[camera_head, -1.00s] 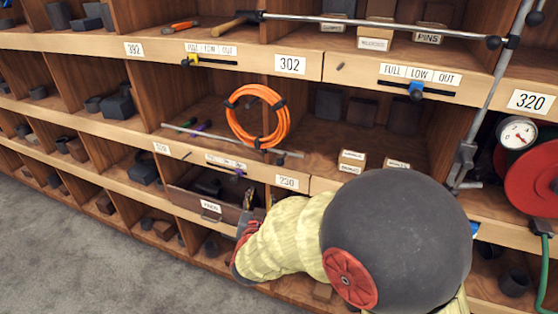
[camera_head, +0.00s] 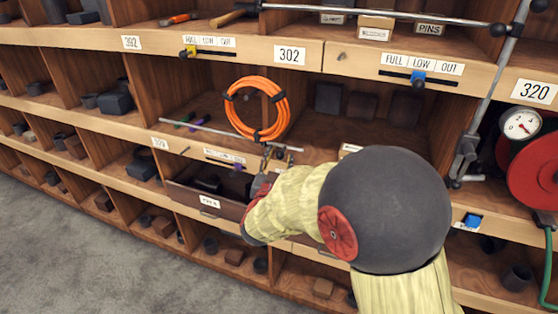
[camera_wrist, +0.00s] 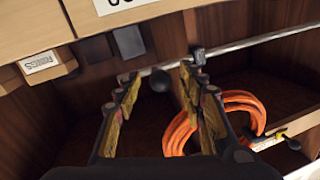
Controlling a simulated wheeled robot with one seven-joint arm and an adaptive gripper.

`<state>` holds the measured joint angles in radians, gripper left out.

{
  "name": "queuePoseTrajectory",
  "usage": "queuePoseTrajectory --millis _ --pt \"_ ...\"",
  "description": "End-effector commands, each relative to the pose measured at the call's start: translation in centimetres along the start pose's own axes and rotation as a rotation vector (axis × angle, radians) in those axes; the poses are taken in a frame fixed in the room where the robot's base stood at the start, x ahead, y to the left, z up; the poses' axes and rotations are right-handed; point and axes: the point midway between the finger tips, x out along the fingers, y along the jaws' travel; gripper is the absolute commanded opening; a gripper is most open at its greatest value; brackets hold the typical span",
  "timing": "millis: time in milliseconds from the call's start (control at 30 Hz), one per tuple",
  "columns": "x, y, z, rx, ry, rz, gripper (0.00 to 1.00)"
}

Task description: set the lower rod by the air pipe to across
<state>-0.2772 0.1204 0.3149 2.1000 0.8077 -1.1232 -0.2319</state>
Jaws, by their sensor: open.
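The lower rod (camera_head: 205,129) is a thin grey bar. In the head view it runs sideways along the front of the middle bay, below the orange coil. In the head view my gripper (camera_head: 272,156) is near the rod's right end, partly hidden by my arm; contact cannot be told. The grey upright air pipe (camera_head: 497,75) stands at the right.
The orange coil (camera_head: 231,107) hangs close by the gripper. A drawer (camera_head: 195,201) stands out below it. An upper rod (camera_head: 390,21) runs along the shelf above. A gauge (camera_head: 521,124) and red reel (camera_head: 535,172) are at the right. The floor at lower left is clear.

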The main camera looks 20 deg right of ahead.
Motion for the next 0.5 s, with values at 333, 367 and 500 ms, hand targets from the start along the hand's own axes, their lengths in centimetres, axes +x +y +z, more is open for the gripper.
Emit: queuePoseTrajectory --millis 333,367,500 --pt "0.12 -0.04 -0.04 0.000 0.000 -0.001 0.36" --pt "0.12 -0.04 -0.05 0.000 0.000 -0.001 0.34" --pt "0.11 -0.04 -0.05 0.000 0.000 -0.001 0.26"
